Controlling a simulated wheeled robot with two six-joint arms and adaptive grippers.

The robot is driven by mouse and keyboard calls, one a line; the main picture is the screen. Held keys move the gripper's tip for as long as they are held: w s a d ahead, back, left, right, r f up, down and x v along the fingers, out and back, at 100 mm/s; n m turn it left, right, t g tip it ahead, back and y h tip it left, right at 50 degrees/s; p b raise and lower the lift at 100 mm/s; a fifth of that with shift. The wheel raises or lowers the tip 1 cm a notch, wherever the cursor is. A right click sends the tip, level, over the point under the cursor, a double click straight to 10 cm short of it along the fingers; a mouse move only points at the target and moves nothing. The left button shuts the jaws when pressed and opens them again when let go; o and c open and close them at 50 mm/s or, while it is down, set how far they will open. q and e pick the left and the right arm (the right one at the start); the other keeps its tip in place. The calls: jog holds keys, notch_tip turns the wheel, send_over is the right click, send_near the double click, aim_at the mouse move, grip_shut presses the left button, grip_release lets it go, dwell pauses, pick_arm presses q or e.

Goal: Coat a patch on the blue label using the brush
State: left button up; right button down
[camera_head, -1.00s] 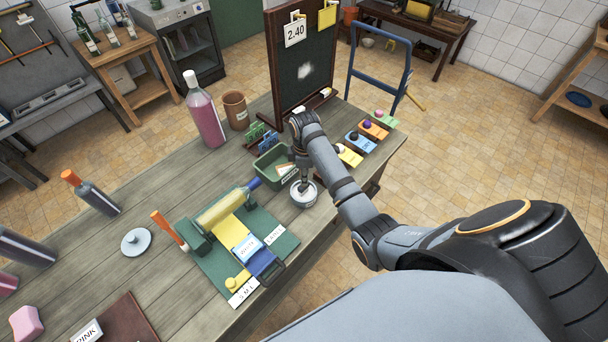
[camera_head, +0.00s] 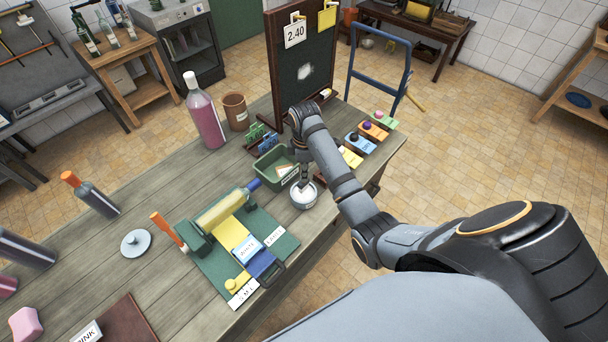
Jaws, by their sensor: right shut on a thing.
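My right gripper (camera_head: 305,172) points down over a small white pot (camera_head: 303,199) near the table's front edge. It is shut on a thin thing, seemingly the brush, whose lower end is at or in the pot's mouth. The brush is mostly hidden by the gripper and too small to make out. A blue card (camera_head: 357,144) lies in the row of coloured cards right of my arm. My left gripper is out of view.
A green bin (camera_head: 268,172) stands just behind the pot. A pink bottle (camera_head: 206,118), a brown cup (camera_head: 235,110) and a blackboard (camera_head: 300,60) stand further back. A grey lid (camera_head: 136,242) and an orange-capped bottle (camera_head: 92,195) are at the left.

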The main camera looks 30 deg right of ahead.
jog(key=shift+r, duration=1.9)
